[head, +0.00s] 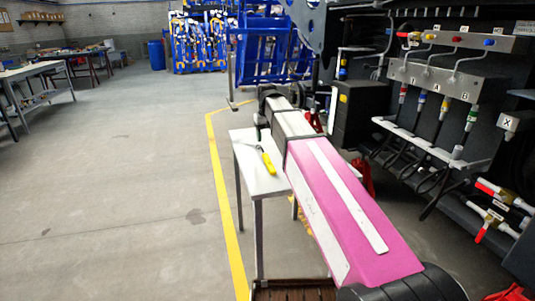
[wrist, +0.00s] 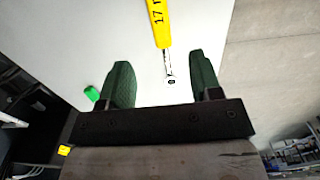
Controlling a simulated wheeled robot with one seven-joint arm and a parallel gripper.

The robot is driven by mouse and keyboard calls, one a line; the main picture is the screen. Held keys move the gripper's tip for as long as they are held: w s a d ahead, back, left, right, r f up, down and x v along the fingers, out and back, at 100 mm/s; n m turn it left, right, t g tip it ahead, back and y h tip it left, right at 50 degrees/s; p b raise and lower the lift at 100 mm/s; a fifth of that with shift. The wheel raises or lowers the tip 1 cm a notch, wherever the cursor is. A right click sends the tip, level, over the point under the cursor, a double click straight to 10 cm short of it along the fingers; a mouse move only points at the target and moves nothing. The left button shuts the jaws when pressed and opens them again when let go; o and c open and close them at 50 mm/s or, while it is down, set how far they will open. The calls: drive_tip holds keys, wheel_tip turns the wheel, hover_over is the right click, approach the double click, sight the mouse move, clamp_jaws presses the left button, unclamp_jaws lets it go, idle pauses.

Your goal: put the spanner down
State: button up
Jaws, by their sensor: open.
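The spanner has a yellow handle marked "17" (wrist: 159,22) and a thin metal shaft with a small ring end. In the head view the spanner (head: 267,162) lies on a small white table (head: 250,181). In the wrist view my gripper (wrist: 161,76) is open, its two dark green fingers wide apart. The metal end of the spanner shows between the fingers, with a gap on both sides. The spanner rests on the white tabletop (wrist: 105,35) and is not held. How high the fingers are above it I cannot tell.
A small green item (wrist: 91,93) lies on the tabletop left of the fingers. A tool panel with hoses (head: 440,90) stands at the right, and a blue frame (head: 272,50) behind.

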sight(267, 159)
wheel_tip(267, 159, down, 6)
drive_tip(key=shift+r, duration=0.15)
drive_tip(key=shift+s+d+f, duration=0.1)
drive_tip(key=shift+s+f, duration=0.05)
drive_tip(key=shift+f, duration=1.15)
drive_tip(key=shift+s+f, duration=0.15)
drive_tip(key=shift+f, duration=1.15)
clamp_jaws()
